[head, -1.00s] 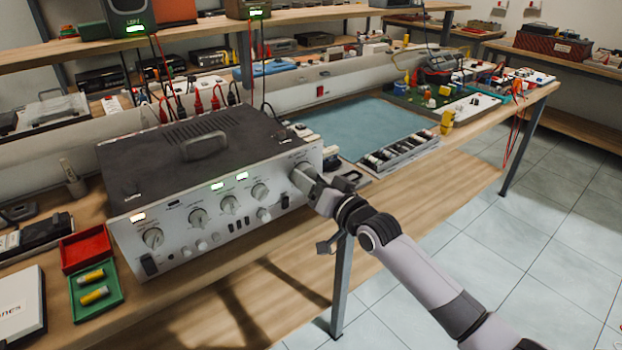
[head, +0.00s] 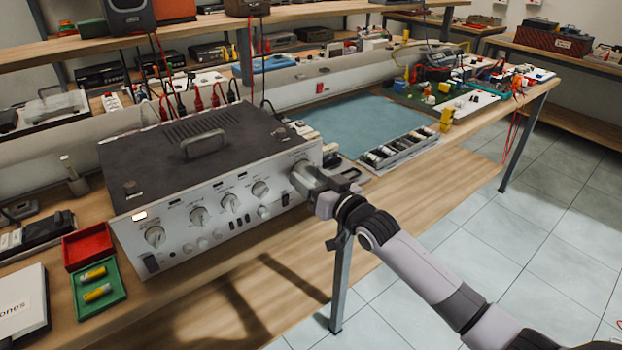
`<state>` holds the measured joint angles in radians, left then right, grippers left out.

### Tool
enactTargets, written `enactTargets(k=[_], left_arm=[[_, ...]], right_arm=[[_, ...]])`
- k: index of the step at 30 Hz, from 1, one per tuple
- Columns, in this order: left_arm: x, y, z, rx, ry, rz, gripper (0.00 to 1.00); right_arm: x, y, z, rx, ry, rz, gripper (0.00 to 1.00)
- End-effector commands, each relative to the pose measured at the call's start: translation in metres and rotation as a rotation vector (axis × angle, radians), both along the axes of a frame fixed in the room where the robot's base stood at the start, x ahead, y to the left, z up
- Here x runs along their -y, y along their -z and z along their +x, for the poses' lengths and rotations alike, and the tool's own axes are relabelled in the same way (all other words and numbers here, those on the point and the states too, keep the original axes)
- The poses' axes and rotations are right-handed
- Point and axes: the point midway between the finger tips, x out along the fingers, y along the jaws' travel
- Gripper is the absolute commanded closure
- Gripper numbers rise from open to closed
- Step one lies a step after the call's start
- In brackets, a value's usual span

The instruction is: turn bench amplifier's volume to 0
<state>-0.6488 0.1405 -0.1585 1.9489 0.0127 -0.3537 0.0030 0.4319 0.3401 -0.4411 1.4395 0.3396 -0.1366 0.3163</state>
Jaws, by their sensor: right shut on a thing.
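The bench amplifier (head: 215,200) is a silver-fronted box with a dark top and a handle, standing on the wooden bench at centre left. Its front panel carries several round knobs, buttons and a lit indicator at the left end. My right gripper (head: 302,179) is shut on the knob at the panel's right end (head: 298,172). The fingers hide most of that knob, so its pointer and setting cannot be read. The panel labels are too small to read. My left gripper is not in view.
A red tray (head: 88,247) and a green tray (head: 114,303) with yellow cylinders lie left of the amplifier. A blue mat (head: 360,128) and a compartment box (head: 400,150) lie to its right. Open floor (head: 480,240) lies in front of the bench.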

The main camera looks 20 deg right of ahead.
Motion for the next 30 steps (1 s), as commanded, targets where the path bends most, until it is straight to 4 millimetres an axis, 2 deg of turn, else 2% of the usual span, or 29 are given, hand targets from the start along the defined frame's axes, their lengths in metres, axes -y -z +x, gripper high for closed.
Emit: enactTargets(k=[4, 5, 6, 7, 19, 30], left_arm=[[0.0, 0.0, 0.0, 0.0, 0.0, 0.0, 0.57], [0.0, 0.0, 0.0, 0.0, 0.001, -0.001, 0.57], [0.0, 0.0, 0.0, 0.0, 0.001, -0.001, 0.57], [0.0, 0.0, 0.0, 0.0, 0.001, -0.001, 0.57], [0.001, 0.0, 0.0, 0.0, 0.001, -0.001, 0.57], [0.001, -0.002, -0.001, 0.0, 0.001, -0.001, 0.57]], right_arm=[[0.001, 0.001, 0.0, 0.001, 0.001, -0.006, 0.74], [0.001, 0.001, 0.0, 0.001, 0.001, -0.006, 0.34], [0.001, 0.001, 0.0, 0.001, 0.001, -0.006, 0.21], [0.001, 0.001, 0.0, 0.001, 0.001, -0.006, 0.18], [0.002, 0.001, -0.006, 0.0, 0.0, -0.002, 0.18], [0.018, 0.001, -0.05, -0.001, 0.001, -0.004, 0.18]])
